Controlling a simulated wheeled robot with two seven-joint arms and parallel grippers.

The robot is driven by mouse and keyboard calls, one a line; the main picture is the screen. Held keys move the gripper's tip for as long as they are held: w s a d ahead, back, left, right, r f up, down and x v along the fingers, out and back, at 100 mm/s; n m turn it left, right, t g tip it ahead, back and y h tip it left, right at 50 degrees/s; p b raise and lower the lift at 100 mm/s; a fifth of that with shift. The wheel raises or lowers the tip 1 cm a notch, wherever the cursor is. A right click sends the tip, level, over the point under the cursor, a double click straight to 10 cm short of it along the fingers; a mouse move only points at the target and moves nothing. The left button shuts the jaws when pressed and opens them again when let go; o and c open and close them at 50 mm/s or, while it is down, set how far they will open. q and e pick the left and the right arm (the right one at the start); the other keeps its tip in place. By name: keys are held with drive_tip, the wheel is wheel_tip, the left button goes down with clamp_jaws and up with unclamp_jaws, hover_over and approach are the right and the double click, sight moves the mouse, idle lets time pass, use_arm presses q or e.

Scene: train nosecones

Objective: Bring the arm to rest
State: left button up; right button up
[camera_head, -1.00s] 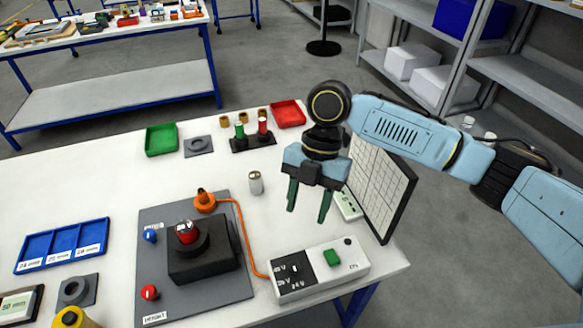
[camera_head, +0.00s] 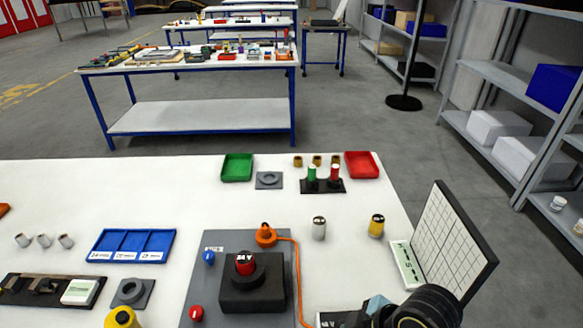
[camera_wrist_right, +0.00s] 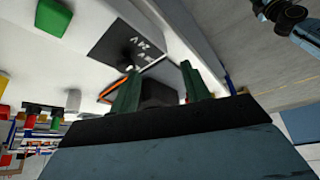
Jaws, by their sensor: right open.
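My right arm shows at the bottom right of the head view, with its dark wrist joint (camera_head: 425,308) low over the table's front right part. Its fingers are not clear in that view. In the right wrist view the right gripper (camera_wrist_right: 158,86) has two green fingers standing apart, with nothing seen held between them. Dark and white equipment on the table shows behind the fingers. My left gripper is not seen in the head view.
A tilted white grid panel (camera_head: 450,240) stands close to the right wrist. A grey mat (camera_head: 205,290) with a black block (camera_head: 252,290) lies to its left. A yellow-black cylinder (camera_head: 376,226) and a metal cylinder (camera_head: 319,229) stand behind it.

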drive_tip(key=s+d+f+m+t+h, duration=0.1)
drive_tip(key=s+d+m+h, duration=0.1)
drive_tip(key=s+d+m, duration=0.35)
drive_tip(key=s+d+f+m+h, duration=0.2)
drive_tip(key=s+d+m+h, duration=0.15)
drive_tip(key=d+m, duration=0.3)
wheel_tip(320, 180, down, 28)
drive_tip(key=s+n+g+b, duration=0.1)
drive_tip(key=s+b, duration=0.1)
drive_tip(key=b, duration=0.1)
drive_tip(key=s+d+f+g+b, duration=0.1)
drive_tip(key=s+d+f+b, duration=0.2)
drive_tip(key=s+f, duration=1.3)
drive_tip(key=shift+f+n+y, duration=0.3)
drive_tip(key=shift+f+y, duration=0.05)
drive_tip(key=shift+f, duration=0.3)
drive_tip(key=shift+d, duration=0.1)
